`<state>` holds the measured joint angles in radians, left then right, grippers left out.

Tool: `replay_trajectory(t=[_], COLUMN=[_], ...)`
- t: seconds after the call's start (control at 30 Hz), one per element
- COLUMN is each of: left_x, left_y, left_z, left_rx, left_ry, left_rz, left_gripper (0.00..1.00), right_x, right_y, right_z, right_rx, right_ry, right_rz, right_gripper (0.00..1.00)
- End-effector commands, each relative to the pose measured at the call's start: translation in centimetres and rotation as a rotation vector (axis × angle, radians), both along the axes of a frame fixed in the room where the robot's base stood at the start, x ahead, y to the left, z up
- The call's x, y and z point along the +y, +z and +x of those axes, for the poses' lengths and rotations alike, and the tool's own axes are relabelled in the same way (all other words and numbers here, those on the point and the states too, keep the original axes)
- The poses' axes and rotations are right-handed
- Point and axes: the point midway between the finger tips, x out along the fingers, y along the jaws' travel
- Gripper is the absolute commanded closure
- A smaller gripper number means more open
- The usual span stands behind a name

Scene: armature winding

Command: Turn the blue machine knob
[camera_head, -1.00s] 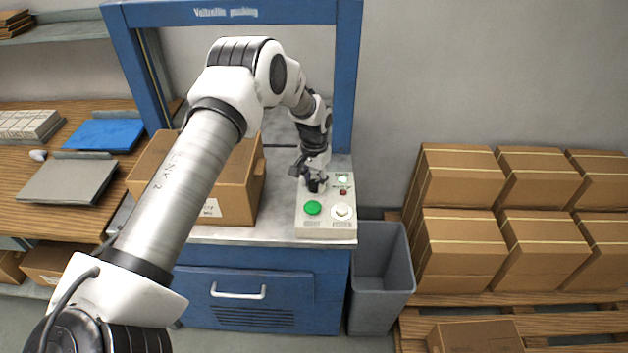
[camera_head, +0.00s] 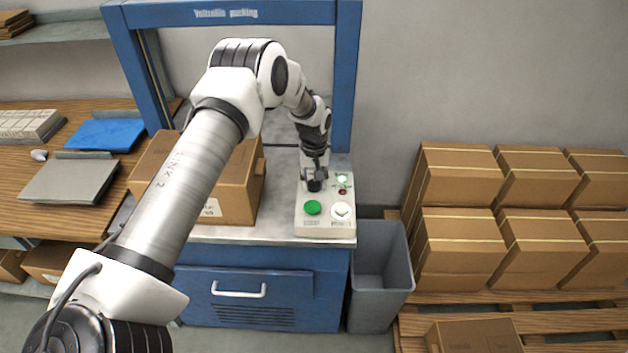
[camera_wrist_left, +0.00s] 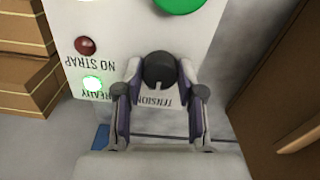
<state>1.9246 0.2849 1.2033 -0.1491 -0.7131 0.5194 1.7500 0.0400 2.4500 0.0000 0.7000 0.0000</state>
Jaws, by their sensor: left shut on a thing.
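The blue machine (camera_head: 236,258) stands in the middle of the head view, with a white control panel (camera_head: 325,229) on its worktop. A black round knob (camera_head: 314,185) sits on the panel; in the left wrist view the knob (camera_wrist_left: 160,70) is beside the word TENSION. My left gripper (camera_head: 315,178) comes down onto the knob from above. In the left wrist view its two fingers (camera_wrist_left: 160,88) are on either side of the knob, shut on it. My right gripper is in no view.
The panel has a green button (camera_head: 312,207), a white button (camera_head: 342,211), a lit green lamp (camera_head: 342,179) and a red lamp (camera_wrist_left: 85,46). A cardboard box (camera_head: 236,205) stands left of the panel. A grey bin (camera_head: 383,290) and stacked boxes (camera_head: 462,240) are to the right.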

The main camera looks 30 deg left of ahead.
Motion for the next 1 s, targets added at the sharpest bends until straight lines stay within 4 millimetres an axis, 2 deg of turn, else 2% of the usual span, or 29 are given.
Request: replay_trajectory(t=[0.4, 0.43, 0.5, 0.83, 0.93, 1.0], left_x=[0.0, 0.0, 0.0, 0.0, 0.0, 0.0], left_y=[-0.2, -0.2, -0.2, 0.2, 1.4, 2.8], left_z=[-0.1, -0.1, -0.1, 0.0, 0.0, 0.1], left_rx=[0.002, 0.002, 0.002, 0.0, 0.0, -0.002], left_ry=[0.007, 0.007, 0.007, 0.006, 0.007, 0.008], left_rz=[0.0, 0.0, 0.0, 0.0, 0.0, -0.001], left_gripper=[0.97, 0.55, 0.36, 0.36, 0.36, 0.36], right_x=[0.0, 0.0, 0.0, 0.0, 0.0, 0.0], right_y=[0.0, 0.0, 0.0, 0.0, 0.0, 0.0], right_z=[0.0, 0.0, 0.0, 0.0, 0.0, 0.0], right_rx=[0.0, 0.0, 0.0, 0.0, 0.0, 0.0], right_ry=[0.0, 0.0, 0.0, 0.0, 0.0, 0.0], right_rz=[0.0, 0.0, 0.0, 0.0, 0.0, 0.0], right_gripper=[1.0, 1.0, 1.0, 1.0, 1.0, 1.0])
